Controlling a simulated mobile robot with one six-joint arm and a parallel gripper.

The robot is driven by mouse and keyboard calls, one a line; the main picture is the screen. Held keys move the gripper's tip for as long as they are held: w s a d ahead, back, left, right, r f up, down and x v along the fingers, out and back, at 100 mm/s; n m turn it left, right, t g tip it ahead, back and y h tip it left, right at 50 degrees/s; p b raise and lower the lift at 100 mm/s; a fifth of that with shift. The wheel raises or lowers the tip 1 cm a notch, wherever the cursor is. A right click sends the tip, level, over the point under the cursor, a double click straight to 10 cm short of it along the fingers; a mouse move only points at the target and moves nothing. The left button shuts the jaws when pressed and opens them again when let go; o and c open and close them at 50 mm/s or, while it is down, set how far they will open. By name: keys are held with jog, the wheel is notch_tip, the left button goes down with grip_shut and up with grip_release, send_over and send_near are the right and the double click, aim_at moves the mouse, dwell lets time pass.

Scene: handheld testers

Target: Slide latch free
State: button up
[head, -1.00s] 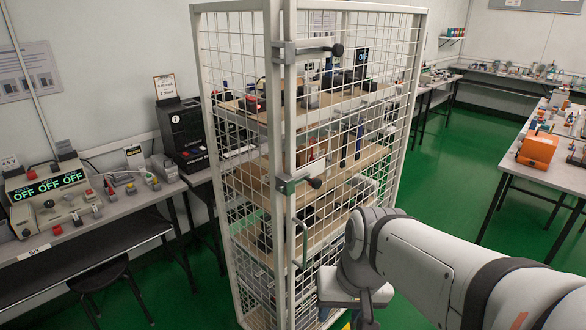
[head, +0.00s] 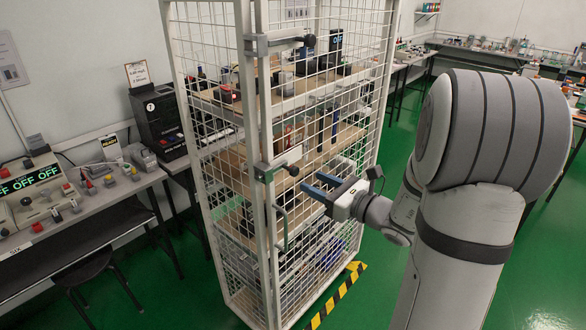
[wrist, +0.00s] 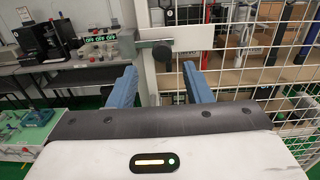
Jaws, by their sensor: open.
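A tall mesh cage (head: 259,110) has two slide latches at its front corner post. The upper latch (head: 283,43) has a dark knob. The lower latch (head: 272,170) has a metal bar and a round dark knob (head: 293,171). My gripper (head: 311,182) is open, its blue fingers pointing at the lower knob from the right, close to it. In the wrist view, the knob (wrist: 161,53) shows between and beyond the two fingertips (wrist: 159,70), slightly above them, with the latch plate (wrist: 195,37) behind. I see no contact.
A door handle (head: 282,228) hangs below the lower latch. Mesh and shelves with tools lie behind the latch. A bench with a tester (head: 38,192) stands at left. Yellow-black striped tape (head: 335,293) marks the green floor at the cage's foot.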

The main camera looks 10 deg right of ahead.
aim_at(296, 172)
jog(key=p+x, duration=0.1)
jog(key=x, duration=0.6)
jog(key=shift+w+a, duration=0.1)
jog(key=shift+w, duration=0.25)
jog(key=shift+c, duration=0.3)
grip_shut()
